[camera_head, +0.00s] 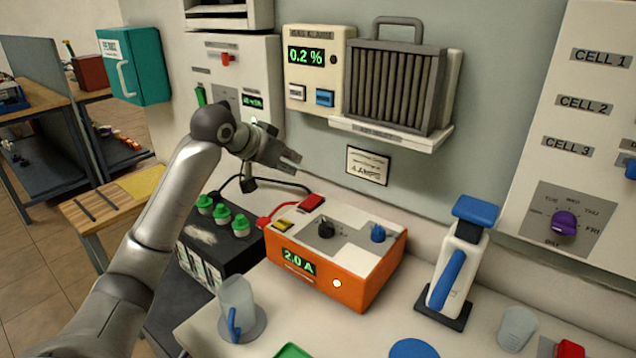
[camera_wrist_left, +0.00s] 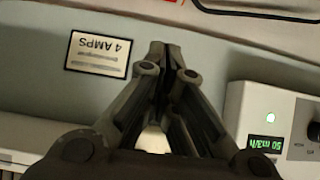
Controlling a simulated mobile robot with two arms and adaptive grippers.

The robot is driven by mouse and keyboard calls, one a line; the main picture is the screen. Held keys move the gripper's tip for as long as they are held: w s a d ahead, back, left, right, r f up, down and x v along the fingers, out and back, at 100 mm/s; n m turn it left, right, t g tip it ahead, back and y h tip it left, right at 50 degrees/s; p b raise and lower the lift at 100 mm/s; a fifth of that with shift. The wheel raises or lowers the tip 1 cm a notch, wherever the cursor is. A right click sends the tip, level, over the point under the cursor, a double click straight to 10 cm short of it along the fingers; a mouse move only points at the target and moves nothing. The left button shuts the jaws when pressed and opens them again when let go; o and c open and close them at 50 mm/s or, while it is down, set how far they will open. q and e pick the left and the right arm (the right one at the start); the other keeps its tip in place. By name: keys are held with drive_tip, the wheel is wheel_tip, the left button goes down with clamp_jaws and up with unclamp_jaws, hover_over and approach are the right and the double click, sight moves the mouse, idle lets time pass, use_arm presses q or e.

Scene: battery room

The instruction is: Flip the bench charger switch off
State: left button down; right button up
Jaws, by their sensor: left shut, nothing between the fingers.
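The bench charger (camera_head: 330,285) is an orange box with a pale top, standing on the bench and showing a green 2.0 A on its front. A round light glows on its front at the right. On its top are a black knob (camera_head: 326,229), a blue knob (camera_head: 378,233) and a red part (camera_head: 312,203) at the back. I cannot tell the switch's position. My left gripper (camera_head: 294,162) is above and behind the charger, near the wall, apart from it. Its fingers are together and empty in the left wrist view (camera_wrist_left: 158,50). My right gripper is not in view.
A black battery with green caps (camera_head: 222,215) stands left of the charger, with a red cable between. A 4 AMPS card (camera_head: 368,166) hangs on the wall below a shelf (camera_head: 390,135).

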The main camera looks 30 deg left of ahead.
use_arm(q)
drive_tip(key=p, duration=0.2)
hover_over(313, 198)
drive_tip(key=s, duration=0.3)
drive_tip(key=f, duration=0.4)
drive_tip(key=shift+w+f, duration=0.25)
drive_tip(key=shift+f, duration=0.05)
drive_tip(key=f, duration=0.1)
drive_tip(key=w+f, duration=0.1)
drive_tip(key=f, duration=0.1)
drive_tip(key=w+f, duration=0.1)
drive_tip(key=shift+w+f, duration=0.1)
drive_tip(key=shift+f, duration=0.7)
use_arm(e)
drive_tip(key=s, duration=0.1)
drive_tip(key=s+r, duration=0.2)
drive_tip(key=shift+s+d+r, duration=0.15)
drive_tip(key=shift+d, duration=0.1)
